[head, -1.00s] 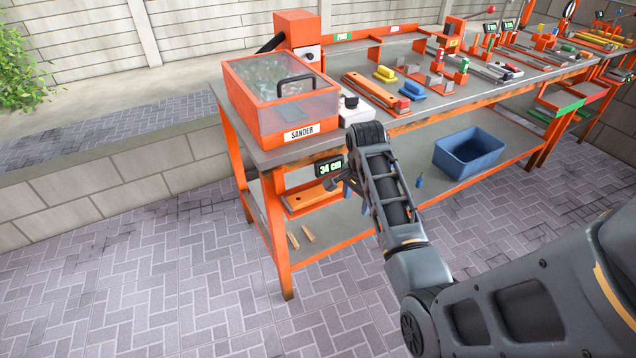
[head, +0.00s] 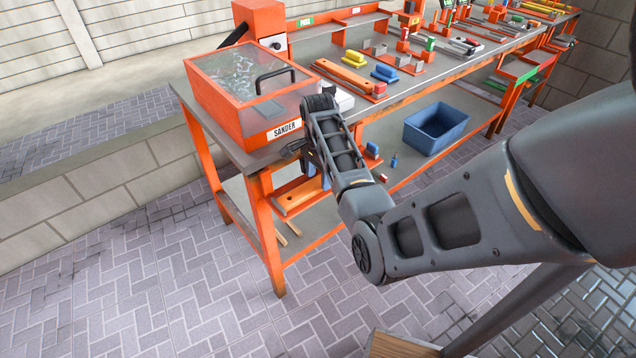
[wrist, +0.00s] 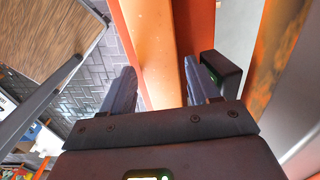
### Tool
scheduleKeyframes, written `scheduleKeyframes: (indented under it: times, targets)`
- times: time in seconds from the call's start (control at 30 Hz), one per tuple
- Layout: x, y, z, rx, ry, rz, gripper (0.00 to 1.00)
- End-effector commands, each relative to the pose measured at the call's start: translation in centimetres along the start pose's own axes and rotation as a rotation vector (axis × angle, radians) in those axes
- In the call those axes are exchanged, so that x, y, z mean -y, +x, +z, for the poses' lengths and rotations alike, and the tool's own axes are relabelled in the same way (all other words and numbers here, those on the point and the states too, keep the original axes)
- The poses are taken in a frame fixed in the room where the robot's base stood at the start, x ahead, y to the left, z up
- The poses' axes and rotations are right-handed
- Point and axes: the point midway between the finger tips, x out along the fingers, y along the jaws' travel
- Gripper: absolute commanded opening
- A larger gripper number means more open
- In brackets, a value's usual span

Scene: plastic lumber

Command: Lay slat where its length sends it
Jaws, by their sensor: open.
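An orange slat (head: 298,196) lies in a red-orange holder low at the near end of the bench, below the sander. In the wrist view the slat (wrist: 153,40) runs lengthwise away between the two fingers. My gripper (wrist: 162,72) is open and empty, one finger on each side of the slat's line. I cannot tell whether either finger touches it. In the head view my arm mostly hides the gripper. A dark box with a green glow (wrist: 221,68) sits just right of the right finger.
The sander (head: 249,95) stands on the bench corner above. A blue bin (head: 435,128) and small wooden strips (head: 286,232) are on the lower shelf. Orange bench legs (head: 266,235) stand close by. A wooden surface (wrist: 50,40) shows in the wrist view. Paved floor in front is open.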

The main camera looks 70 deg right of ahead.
Motion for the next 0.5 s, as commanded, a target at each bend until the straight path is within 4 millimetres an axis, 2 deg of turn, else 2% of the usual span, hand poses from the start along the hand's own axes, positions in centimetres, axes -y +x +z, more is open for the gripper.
scheduleKeyframes:
  times: [0.1,0.37,0.5]
  targets:
    - [-0.05,1.11,0.02,0.000,0.000,0.001,0.61]
    - [-0.02,1.37,0.02,-0.001,0.000,-0.001,0.61]
    - [-0.02,1.37,0.02,-0.001,0.000,-0.001,0.48]
